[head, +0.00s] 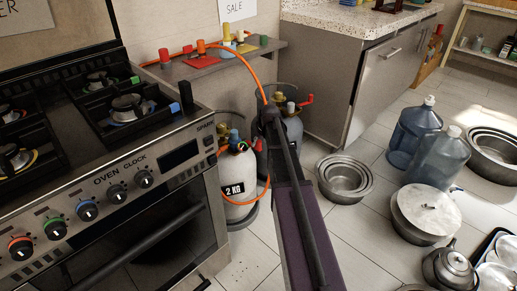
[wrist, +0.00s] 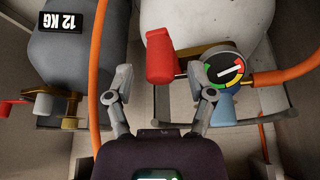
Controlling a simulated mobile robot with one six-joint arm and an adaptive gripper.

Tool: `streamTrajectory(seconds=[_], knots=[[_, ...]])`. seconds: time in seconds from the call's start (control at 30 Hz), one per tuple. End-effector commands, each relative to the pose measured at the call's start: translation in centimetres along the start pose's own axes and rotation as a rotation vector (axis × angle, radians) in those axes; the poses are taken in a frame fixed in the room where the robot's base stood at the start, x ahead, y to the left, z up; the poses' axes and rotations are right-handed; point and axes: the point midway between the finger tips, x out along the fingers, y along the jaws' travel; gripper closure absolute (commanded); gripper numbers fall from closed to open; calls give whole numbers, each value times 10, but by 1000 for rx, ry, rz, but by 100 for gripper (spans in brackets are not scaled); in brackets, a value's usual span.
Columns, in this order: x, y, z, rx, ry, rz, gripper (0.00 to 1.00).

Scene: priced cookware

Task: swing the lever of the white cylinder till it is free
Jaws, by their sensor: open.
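The white cylinder (head: 238,182) stands on the floor beside the stove, and its pale body (wrist: 205,25) fills the upper right of the wrist view. Its red lever (wrist: 162,58) lies between and just beyond the fingertips of my gripper (wrist: 160,82). The gripper is open, with one finger on each side of the lever; I cannot tell whether either touches it. A round coloured gauge (wrist: 225,71) sits just right of the right finger. In the head view my arm hides the gripper.
A grey cylinder (wrist: 78,45) with a 12 KG label and its own red lever (wrist: 12,108) stands close on the left. An orange hose (wrist: 98,60) runs beside my left finger. A shelf (head: 225,60) is above the cylinders; steel bowls (head: 343,178) lie on the floor.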

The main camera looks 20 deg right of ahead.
Motion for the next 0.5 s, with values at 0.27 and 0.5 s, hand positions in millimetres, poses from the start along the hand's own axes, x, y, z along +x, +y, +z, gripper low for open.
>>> streamTrajectory(seconds=[0.27,0.5], knots=[[18,0,0,-1,0,0,30],[20,-1,0,-1,0,0,30]])
